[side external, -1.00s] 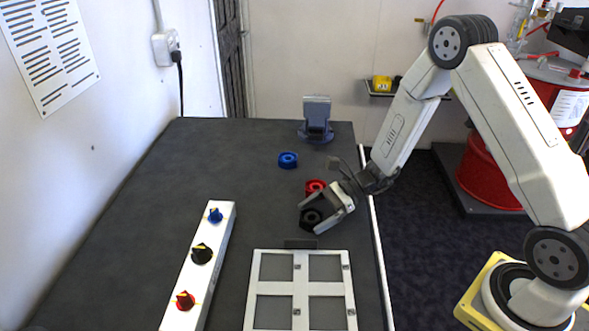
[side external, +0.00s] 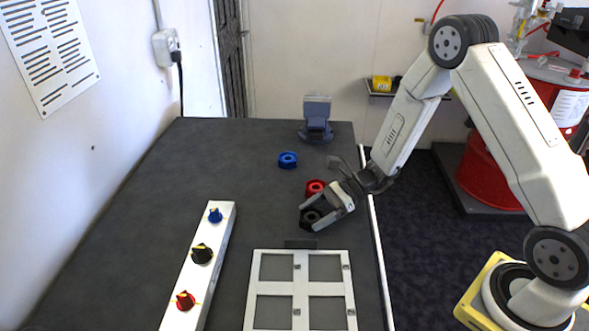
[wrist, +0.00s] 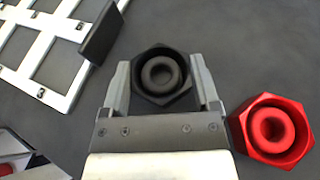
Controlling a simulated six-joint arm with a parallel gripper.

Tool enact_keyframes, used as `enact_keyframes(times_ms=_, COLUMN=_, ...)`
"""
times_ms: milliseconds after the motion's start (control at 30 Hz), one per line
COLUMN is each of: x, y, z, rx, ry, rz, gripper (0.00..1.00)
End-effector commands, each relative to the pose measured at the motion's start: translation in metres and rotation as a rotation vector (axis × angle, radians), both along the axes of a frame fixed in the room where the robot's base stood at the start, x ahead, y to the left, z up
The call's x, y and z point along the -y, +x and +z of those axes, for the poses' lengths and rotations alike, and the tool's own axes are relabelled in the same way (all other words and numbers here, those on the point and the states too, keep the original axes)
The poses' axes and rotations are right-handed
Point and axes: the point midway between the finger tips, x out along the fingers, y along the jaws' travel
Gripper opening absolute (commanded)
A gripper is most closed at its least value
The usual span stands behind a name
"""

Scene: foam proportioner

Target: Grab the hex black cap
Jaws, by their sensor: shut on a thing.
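The hex black cap (wrist: 160,75) lies on the dark table between the two fingers of my gripper (wrist: 163,85) in the wrist view. It has a hexagonal rim and a round recessed centre. In the side view the black cap (side external: 309,217) is partly covered by my gripper (side external: 325,213), which reaches down from the right at table level. The fingers are closed on the cap's opposite sides.
A red hex cap (wrist: 271,129) stands close to the right of my gripper in the wrist view. A blue cap (side external: 288,159) lies farther back. A white four-window frame (side external: 301,289), a small dark block (side external: 300,244) and a white knob strip (side external: 190,275) are in front. The table's left middle is clear.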

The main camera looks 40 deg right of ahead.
Motion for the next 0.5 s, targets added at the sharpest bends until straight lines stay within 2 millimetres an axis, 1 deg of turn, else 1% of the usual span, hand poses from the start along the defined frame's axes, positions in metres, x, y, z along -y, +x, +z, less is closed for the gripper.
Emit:
enact_keyframes(times_ms=267, x=0.000, y=0.000, z=0.012, rx=0.003, ry=0.000, rz=0.000, gripper=0.15)
enact_keyframes(times_ms=467, x=0.000, y=0.000, z=0.031, rx=0.004, ry=0.000, rz=0.001, gripper=0.15)
enact_keyframes(times_ms=500, x=0.001, y=-0.003, z=0.035, rx=0.002, ry=0.000, rz=0.000, gripper=0.15)
